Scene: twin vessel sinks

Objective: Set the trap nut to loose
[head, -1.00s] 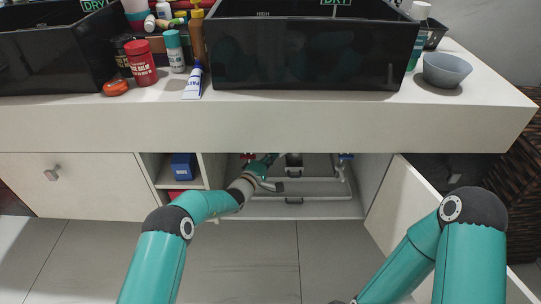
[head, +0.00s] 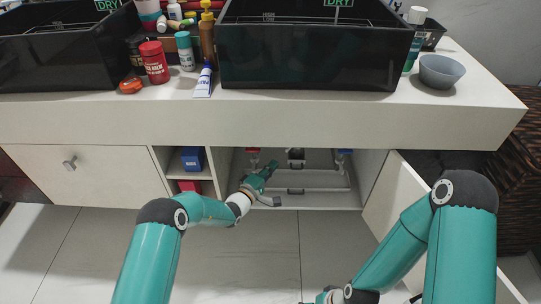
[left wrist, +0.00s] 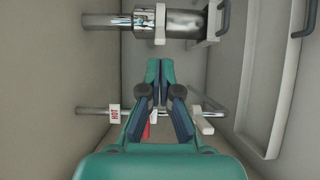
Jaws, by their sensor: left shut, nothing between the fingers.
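The open cabinet under the right-hand sink holds the plumbing. In the left wrist view a chrome drain pipe (left wrist: 184,22) crosses the top with a pale upright collar (left wrist: 160,24) around it, which looks like the trap nut. I cannot read whether it is loose or tight. My left gripper (head: 270,167) reaches into the cabinet opening in the head view. In the left wrist view its fingers (left wrist: 160,64) are shut and empty, pointing at the pipe below the collar and apparently apart from it. My right gripper (head: 325,297) is only partly visible at the bottom edge.
A HOT tag (left wrist: 114,114) hangs on a thin pipe, with a red handle (left wrist: 147,130) beside my left fingers. A blue valve (head: 344,152) sits farther right. The open cabinet door (head: 392,205) stands at the right. The counter front (head: 260,120) overhangs the opening.

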